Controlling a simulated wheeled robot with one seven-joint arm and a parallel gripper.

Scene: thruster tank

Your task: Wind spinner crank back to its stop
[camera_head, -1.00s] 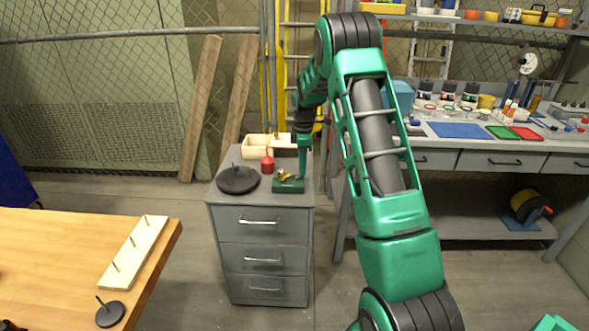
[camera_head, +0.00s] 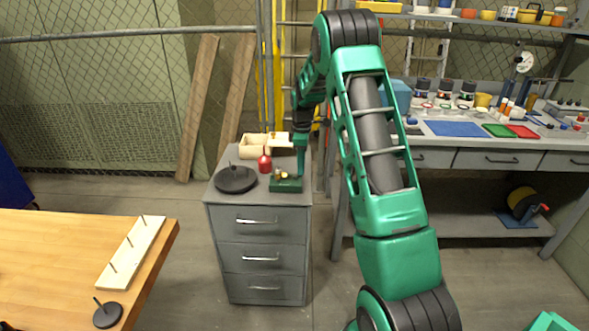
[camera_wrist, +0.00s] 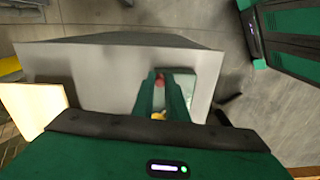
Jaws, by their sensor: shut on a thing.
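The spinner is a small device with a dark green base (camera_head: 285,185) and brass-coloured parts on top. It sits on the right side of the grey drawer cabinet's top. My gripper (camera_head: 299,173) points down at the spinner's right side and is shut on a small part of it, seemingly the crank's handle. In the wrist view, a small red piece (camera_wrist: 159,80) shows between the fingertips and a brass part (camera_wrist: 158,115) shows nearer the palm. The fingers hide most of the crank, and its stop cannot be made out.
A wooden table (camera_head: 60,250) fills the lower left, and a cluttered workbench (camera_head: 470,143) stands at the right.

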